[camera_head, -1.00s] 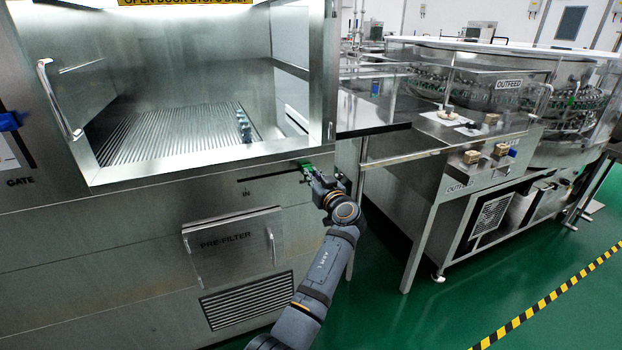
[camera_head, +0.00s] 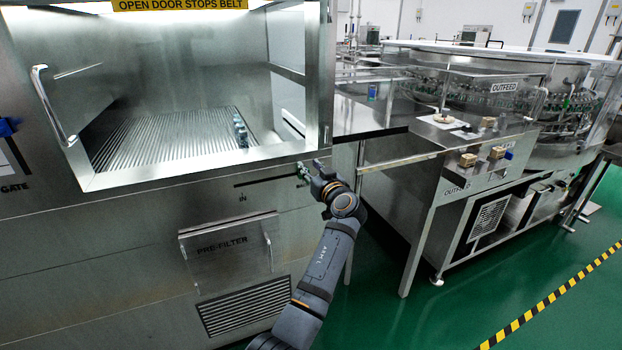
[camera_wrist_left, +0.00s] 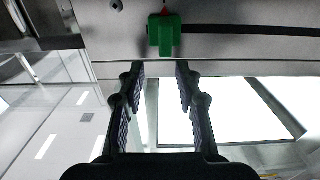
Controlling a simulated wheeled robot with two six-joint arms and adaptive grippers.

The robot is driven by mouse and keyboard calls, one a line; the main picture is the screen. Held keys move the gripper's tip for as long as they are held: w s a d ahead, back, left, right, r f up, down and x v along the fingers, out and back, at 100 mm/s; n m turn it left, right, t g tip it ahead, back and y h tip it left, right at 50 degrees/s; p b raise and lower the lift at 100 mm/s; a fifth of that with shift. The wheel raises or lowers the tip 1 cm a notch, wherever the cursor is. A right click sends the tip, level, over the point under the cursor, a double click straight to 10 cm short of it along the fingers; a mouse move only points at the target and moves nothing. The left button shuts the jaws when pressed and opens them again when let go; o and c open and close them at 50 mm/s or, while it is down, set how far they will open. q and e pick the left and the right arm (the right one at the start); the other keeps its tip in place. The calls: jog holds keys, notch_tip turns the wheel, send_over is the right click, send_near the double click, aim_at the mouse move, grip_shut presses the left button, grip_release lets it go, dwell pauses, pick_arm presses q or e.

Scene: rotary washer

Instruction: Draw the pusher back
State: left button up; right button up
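The pusher's green handle (camera_head: 303,171) sits at the right end of the dark slot marked IN on the washer's steel front. In the left wrist view the green block (camera_wrist_left: 164,36), with a red part above it, lies just beyond my fingertips. My left gripper (camera_head: 314,175) is right in front of the handle in the head view. Its two fingers (camera_wrist_left: 159,68) stand apart with nothing between them in the left wrist view. The handle is ahead of the tips, and a gap shows. The right gripper is in neither view.
Several small bottles (camera_head: 240,133) stand on the ribbed belt (camera_head: 165,137) inside the open washer. A pre-filter panel (camera_head: 228,248) is below the slot. The outfeed table leg (camera_head: 417,238) and rail (camera_head: 400,161) are to the right. Green floor is open at front right.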

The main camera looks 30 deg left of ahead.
aim_at(307, 143)
pick_arm(q)
notch_tip(307, 143, up, 6)
jog(key=shift+r, duration=0.25)
dwell(0.4)
